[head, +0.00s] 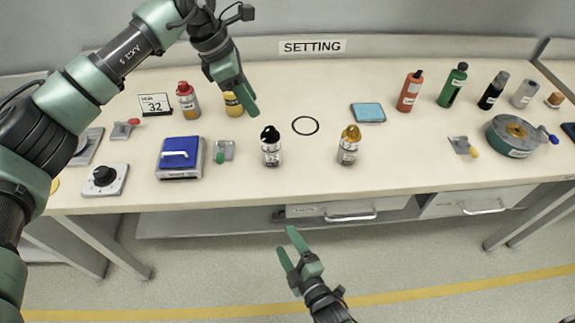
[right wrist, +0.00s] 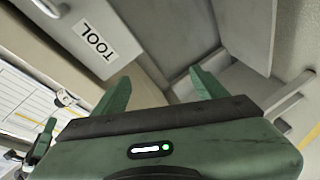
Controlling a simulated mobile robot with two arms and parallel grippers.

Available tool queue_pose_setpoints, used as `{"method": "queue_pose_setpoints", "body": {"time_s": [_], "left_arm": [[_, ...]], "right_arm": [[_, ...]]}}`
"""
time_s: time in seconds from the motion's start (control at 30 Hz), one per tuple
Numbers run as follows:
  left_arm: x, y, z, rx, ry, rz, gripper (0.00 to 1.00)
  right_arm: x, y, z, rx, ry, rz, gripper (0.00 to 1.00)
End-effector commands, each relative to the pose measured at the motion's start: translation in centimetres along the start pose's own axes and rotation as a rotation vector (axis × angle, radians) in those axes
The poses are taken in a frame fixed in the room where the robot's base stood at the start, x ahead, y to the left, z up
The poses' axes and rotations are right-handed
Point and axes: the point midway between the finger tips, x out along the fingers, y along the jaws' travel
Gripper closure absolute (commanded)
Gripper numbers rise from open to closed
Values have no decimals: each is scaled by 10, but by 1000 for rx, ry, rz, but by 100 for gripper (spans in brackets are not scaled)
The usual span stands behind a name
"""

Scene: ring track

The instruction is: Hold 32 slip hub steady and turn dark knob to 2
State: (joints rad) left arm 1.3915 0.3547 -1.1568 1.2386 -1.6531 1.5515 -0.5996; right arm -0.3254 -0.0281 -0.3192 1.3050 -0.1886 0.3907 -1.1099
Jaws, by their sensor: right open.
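A small card reading 32 (head: 155,104) stands at the back left of the bench. A dark knob (head: 104,175) sits on a white square base at the front left; its setting marks are too small to read. A green round hub-like body (head: 503,140) with an orange centre and a blue-tipped handle is at the right; its label is unreadable. My left gripper (head: 250,106) hangs over the back of the bench beside a yellow bottle, seen edge-on. My right gripper (head: 288,246) is open and empty, in front of the bench and below its top.
A blue-topped box (head: 180,157), a black-capped bottle (head: 271,147) and an amber-capped bottle (head: 348,146) stand along the front. Several bottles stand at the back right. A black ring (head: 305,125) lies mid-bench. A drawer marked TOOL (right wrist: 85,40) faces my right gripper.

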Motion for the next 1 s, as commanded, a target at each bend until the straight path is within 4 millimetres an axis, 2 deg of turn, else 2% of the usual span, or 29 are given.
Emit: {"method": "queue_pose_setpoints", "body": {"time_s": [0.03, 0.1, 0.33, 0.4, 0.47, 0.6, 0.7, 0.83, 1.0], "left_arm": [[0, 0, 0, 0, 0, 0, 64], [0, 0, 0, 0, 0, 0, 64], [0, 0, 0, 0, 0, 0, 64], [0, 0, 0, 0, 0, 0, 64], [0, 0, 0, 0, 0, 0, 64], [0, 0, 0, 0, 0, 0, 64], [0, 0, 0, 0, 0, 0, 64], [0, 0, 0, 0, 0, 0, 64], [0, 0, 0, 0, 0, 0, 64]], "right_arm": [[5, 26, -16, -62, 34, 68, 28], [9, 60, -38, -157, 73, 165, 28], [4, 160, -98, -457, 135, 466, 28], [8, 184, -110, -656, 143, 525, 28], [21, 187, -108, -873, 146, 502, 28], [53, 186, -81, -1380, 122, 402, 28], [70, 193, -58, -1678, 87, 342, 28], [82, 203, -37, -1919, 48, 287, 28], [94, 208, -31, -2008, 29, 265, 28]]}}
